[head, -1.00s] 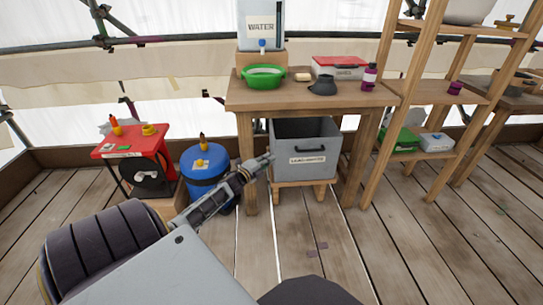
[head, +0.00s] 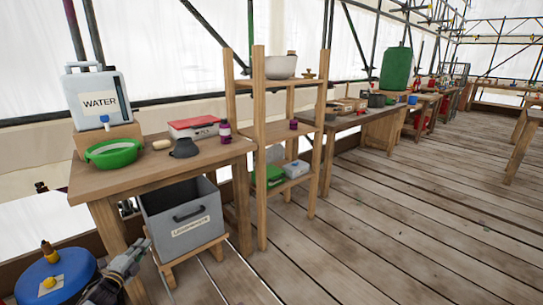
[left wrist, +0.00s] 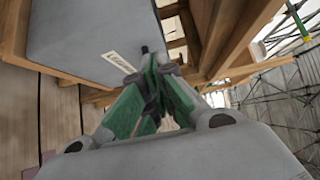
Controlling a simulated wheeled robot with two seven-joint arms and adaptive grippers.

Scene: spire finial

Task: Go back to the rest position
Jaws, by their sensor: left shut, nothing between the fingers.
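My left gripper (head: 138,250) reaches in at the bottom left of the head view, in front of the grey bin. In the left wrist view its green-padded fingers (left wrist: 155,92) are closed together with nothing between them. The labelled grey bin (head: 183,218) stands on a low wooden stand under the table; its wall also shows close to the fingers in the left wrist view (left wrist: 85,32). I cannot tell whether the fingertips touch it. My right gripper is not in view.
A wooden table (head: 95,183) bears a water container (head: 97,97), a green bowl (head: 112,153) and a red-lidded box (head: 194,128). A blue drum (head: 55,280) stands at the lower left. A wooden shelf (head: 262,160) and further benches run to the right. The plank floor (head: 390,225) there is clear.

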